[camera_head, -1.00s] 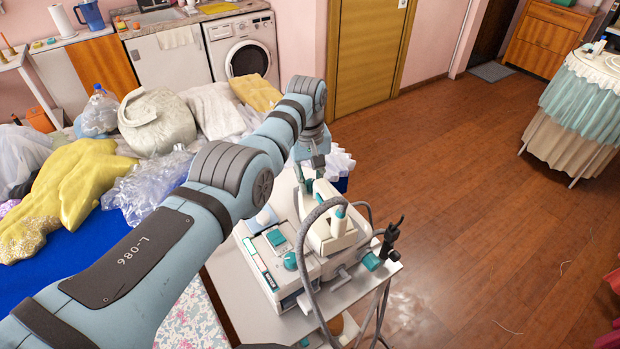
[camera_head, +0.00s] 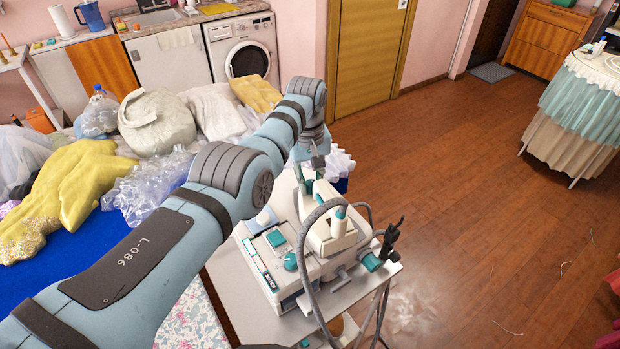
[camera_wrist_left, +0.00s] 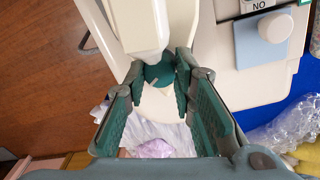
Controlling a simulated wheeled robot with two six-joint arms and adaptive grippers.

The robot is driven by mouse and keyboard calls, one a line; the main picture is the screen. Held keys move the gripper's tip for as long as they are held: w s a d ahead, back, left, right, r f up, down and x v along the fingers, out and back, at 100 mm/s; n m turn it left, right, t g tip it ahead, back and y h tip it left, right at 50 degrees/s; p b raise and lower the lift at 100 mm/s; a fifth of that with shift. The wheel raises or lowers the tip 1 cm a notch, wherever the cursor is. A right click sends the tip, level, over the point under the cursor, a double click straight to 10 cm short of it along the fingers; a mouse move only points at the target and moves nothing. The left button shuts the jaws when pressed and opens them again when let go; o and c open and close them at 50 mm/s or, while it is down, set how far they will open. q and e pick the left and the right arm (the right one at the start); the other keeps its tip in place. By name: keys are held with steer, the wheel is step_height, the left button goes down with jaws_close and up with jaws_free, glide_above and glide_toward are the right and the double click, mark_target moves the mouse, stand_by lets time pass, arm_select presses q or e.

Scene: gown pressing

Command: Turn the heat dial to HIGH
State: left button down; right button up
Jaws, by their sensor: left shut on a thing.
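The white steam station (camera_head: 335,240) stands on a small light table with a grey hose looping over it. My left gripper (camera_head: 309,183) reaches down at its far side. In the left wrist view, my left gripper (camera_wrist_left: 155,82) has its green-padded fingers on either side of a round teal dial (camera_wrist_left: 158,74) with a pale pointer mark, and is shut on it. No setting words can be read around this dial. Another teal knob (camera_head: 290,261) shows on the station's near side. My right gripper is not in view.
A black fitting (camera_head: 391,238) stands at the table's right edge. A blue surface with a yellow gown (camera_head: 75,185) and plastic bags lies left. Open floor lies right.

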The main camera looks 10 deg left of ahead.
mark_target(309, 182)
arm_select(q)
steer(key=c, duration=1.3)
jaws_free()
steer(key=shift+c, duration=0.2)
step_height(309, 182, up, 12)
steer(key=shift+s+a, duration=0.15)
steer(key=shift+a, duration=0.05)
